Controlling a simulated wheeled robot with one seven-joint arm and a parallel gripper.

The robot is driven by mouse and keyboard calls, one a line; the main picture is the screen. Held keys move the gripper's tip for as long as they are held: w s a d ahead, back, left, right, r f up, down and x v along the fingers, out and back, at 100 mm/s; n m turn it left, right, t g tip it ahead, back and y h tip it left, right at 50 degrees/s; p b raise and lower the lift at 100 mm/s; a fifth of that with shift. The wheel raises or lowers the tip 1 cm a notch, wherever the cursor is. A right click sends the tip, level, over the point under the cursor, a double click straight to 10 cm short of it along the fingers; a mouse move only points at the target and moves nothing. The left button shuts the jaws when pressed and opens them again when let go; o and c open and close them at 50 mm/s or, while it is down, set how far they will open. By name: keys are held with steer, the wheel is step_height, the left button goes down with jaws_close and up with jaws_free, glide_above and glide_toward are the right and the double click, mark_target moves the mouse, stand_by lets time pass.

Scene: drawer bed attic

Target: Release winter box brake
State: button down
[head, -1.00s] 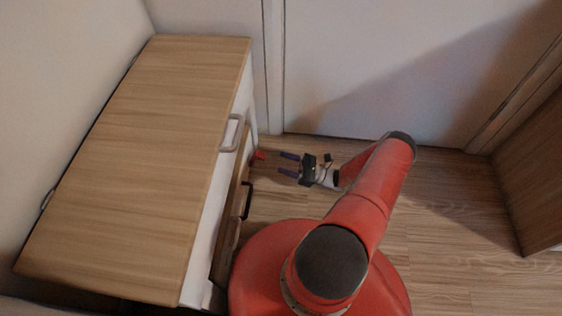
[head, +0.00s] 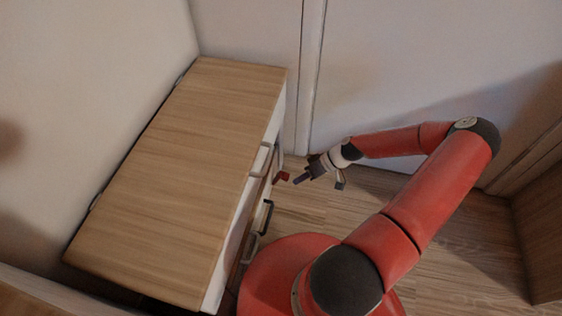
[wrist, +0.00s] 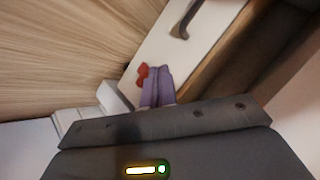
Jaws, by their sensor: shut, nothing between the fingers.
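A small red piece (head: 281,176), which looks like the brake, sticks out at the far lower end of the drawer unit's front. It also shows in the wrist view (wrist: 142,75), just left of my fingertips. My gripper (head: 298,180) is shut and empty, with its purple fingers pointing toward the red piece. In the wrist view the closed fingers (wrist: 158,74) lie side by side and overlap the red piece's right edge. I cannot tell whether they touch it. I cannot tell which drawer is the winter box.
The wood-topped drawer unit (head: 180,170) stands against the left wall. A pale upper handle (head: 262,160) and a dark lower handle (head: 267,214) project from its front. A white wall is behind, and a wooden panel (head: 540,225) stands at right. Bare floor (head: 470,250) lies between.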

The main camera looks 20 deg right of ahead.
mark_target(289, 174)
steer(key=w+r+n+t+h+p, duration=0.1)
steer(key=w+r+n+t+h, duration=0.2)
steer(key=r+n, duration=0.35)
steer(key=shift+y, duration=0.3)
steer(key=x, duration=0.6)
steer(key=d+b+x, duration=0.1)
steer(key=x, duration=0.3)
steer(key=shift+w+f, duration=0.3)
steer(key=shift+w, duration=0.1)
steer(key=shift+s+d+f+y+b, duration=0.15)
steer(key=shift+s+d+y+b, duration=0.15)
steer(key=shift+b, duration=0.45)
steer(key=shift+f, duration=0.1)
steer(key=shift+s+d+f+y+b, duration=0.1)
steer(key=shift+d+y+b, duration=0.25)
steer(key=shift+b, duration=0.35)
steer(key=shift+s+d+f+b, duration=0.8)
steer(key=shift+d+b, duration=0.25)
steer(key=shift+b, duration=0.55)
